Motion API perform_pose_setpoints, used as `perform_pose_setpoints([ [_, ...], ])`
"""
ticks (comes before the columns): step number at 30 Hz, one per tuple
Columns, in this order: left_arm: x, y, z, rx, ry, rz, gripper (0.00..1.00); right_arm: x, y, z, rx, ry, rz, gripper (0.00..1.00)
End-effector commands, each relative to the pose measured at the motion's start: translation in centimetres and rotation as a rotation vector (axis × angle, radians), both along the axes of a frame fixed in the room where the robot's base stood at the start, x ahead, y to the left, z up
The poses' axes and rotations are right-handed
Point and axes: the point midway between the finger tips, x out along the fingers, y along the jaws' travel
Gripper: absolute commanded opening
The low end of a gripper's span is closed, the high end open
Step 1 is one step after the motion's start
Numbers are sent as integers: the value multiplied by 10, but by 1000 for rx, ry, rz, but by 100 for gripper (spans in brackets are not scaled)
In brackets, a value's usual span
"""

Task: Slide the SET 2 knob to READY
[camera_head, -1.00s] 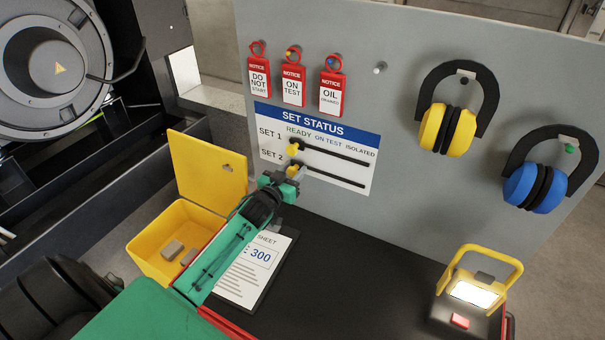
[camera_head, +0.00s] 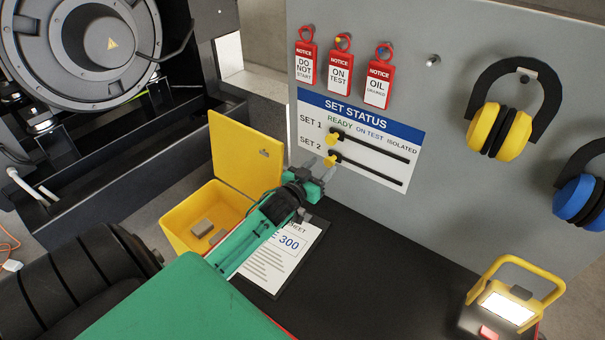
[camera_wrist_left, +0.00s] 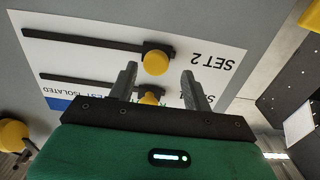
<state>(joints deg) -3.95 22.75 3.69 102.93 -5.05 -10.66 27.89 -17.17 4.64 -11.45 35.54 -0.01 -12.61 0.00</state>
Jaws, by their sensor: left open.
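The SET STATUS panel (camera_head: 318,120) is on the grey board. The yellow SET 2 knob (camera_head: 330,161) sits at the left, READY end of its black slot (camera_head: 372,172). The yellow SET 1 knob (camera_head: 333,139) is just above, also at the left end. My left gripper (camera_head: 318,170) is open, just left of and below the SET 2 knob. In the left wrist view, which is upside down, the SET 2 knob (camera_wrist_left: 156,62) appears between the spread fingertips (camera_wrist_left: 159,69), with no visible grip on it. My right gripper is not in view.
A yellow open box (camera_head: 190,222) and a clipboard sheet (camera_head: 268,262) lie below my left arm. Red notice tags (camera_head: 340,72) hang above the panel. Ear defenders (camera_head: 502,132) hang to the right. A work lamp (camera_head: 507,308) stands at lower right. The dark bench (camera_head: 380,270) is clear between.

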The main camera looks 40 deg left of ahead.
Motion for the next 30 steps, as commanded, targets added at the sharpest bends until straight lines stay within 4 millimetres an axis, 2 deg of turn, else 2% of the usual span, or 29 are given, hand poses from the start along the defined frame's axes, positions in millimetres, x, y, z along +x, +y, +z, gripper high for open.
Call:
perform_pose_setpoints([
  [9,-57,-3,-4,1,1,0,50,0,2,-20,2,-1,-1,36],
  [15,-82,-4,-2,0,0,0,50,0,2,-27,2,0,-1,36],
  [21,-92,-5,0,0,0,0,50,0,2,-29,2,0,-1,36],
  [30,-93,-5,0,0,0,0,50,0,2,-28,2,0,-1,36],
])
